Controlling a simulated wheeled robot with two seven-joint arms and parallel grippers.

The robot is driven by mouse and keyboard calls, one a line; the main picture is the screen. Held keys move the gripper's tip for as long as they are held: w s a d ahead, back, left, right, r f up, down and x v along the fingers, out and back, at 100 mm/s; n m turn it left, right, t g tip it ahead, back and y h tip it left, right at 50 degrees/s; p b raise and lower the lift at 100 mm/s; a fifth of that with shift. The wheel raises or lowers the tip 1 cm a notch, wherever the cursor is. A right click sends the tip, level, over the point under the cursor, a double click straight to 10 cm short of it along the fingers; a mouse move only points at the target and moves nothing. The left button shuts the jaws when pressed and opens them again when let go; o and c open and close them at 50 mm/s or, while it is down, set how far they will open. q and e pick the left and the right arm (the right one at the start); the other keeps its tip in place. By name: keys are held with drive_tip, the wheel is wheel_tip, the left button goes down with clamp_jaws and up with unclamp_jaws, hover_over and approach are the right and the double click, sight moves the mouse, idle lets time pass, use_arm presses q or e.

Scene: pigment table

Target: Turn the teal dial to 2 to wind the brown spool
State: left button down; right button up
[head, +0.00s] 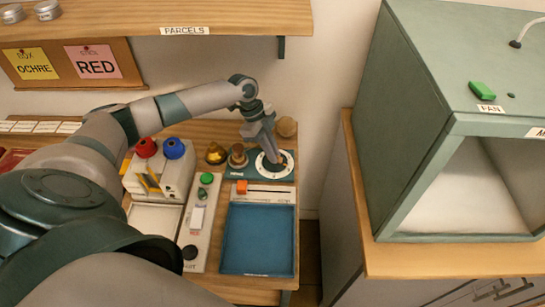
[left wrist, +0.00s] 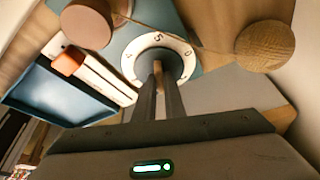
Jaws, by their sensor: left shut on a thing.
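The dial (left wrist: 180,66) is a grey-teal disc inside a white ring with numerals, on a teal plate (head: 241,176); it shows in both views. My left gripper (head: 276,162) reaches down onto it from above. In the left wrist view its two fingers (left wrist: 159,72) are close together at the dial's middle, shut on its grip, which they mostly hide. I cannot read where the dial points. The brown spool (head: 238,156) stands just left of the dial, and it also shows in the left wrist view (left wrist: 87,23). My right gripper is not in view.
A round wooden piece (head: 286,127) stands behind the dial, with a thin thread towards the spool in the left wrist view. A gold piece (head: 215,153) is left of the spool. A blue tray (head: 258,270) and an orange block (head: 242,187) lie in front. A green cabinet (head: 395,110) stands right.

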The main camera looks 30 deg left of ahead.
use_arm(q)
drive_tip(key=shift+w+m+g+b, duration=0.1)
drive_tip(key=shift+m+g+b, duration=0.45)
drive_tip(key=shift+m, duration=0.55)
drive_tip(key=c, duration=1.8)
unclamp_jaws()
drive_tip(key=shift+c, duration=0.2)
drive_tip(key=shift+a+r, duration=0.1)
